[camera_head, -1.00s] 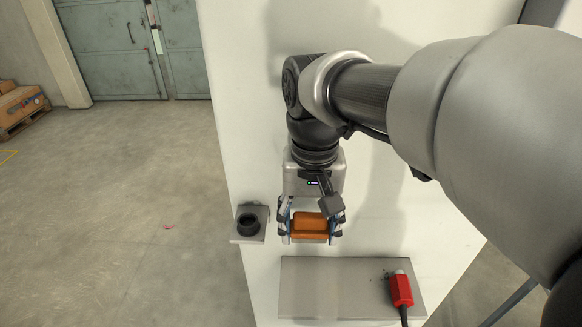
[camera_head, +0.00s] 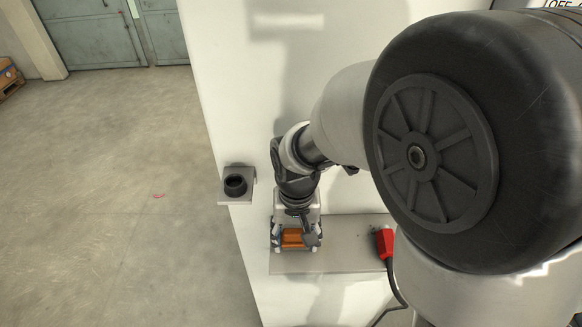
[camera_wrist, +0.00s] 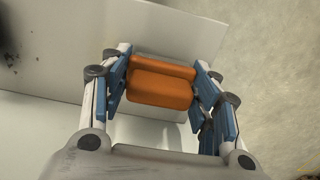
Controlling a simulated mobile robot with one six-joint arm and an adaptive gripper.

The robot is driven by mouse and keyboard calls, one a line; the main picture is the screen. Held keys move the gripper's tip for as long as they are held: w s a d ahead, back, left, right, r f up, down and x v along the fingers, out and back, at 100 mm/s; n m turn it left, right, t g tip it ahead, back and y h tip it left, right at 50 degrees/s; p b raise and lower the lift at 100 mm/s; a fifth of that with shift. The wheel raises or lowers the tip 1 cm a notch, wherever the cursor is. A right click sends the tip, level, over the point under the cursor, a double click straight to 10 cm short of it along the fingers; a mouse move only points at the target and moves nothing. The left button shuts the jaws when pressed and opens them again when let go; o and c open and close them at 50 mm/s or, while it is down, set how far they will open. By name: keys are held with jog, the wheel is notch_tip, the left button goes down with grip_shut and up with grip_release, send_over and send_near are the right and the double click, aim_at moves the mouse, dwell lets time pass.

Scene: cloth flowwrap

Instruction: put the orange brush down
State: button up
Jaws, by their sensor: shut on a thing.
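The orange brush (camera_head: 292,238) is a block between the two fingers of my gripper (camera_head: 294,240). In the wrist view the orange brush (camera_wrist: 162,84) lies across the blue finger pads of my gripper (camera_wrist: 162,88), which is shut on it from both sides. The brush is at the left part of the grey shelf (camera_head: 340,262), over it in the head view. The shelf also shows behind the brush in the wrist view (camera_wrist: 95,25). I cannot tell whether the brush's underside touches the shelf.
A red tool (camera_head: 385,243) with a black cable lies on the shelf's right part, beside dark specks. A small bracket with a black ring (camera_head: 235,185) is on the white panel (camera_head: 232,100), left of my gripper. Open floor (camera_head: 110,200) lies to the left.

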aim_at(296, 232)
jog(key=shift+f, duration=0.15)
jog(key=shift+f, duration=0.2)
jog(key=o, duration=1)
jog(key=shift+r, duration=0.1)
jog(key=shift+r, duration=0.1)
notch_tip(296, 232, up, 12)
jog(key=shift+f, duration=0.1)
jog(key=shift+s+d+r+t, duration=0.75)
jog(key=shift+s+d, duration=1.1)
jog(key=shift+s, duration=0.4)
jog(key=shift+s+d+r+t, duration=0.8)
jog(key=shift+s+d, duration=1)
jog(key=shift+s, duration=0.5)
jog(key=shift+s+d+r+t, duration=0.75)
jog(key=shift+s+d, duration=1.1)
jog(key=shift+s, duration=0.4)
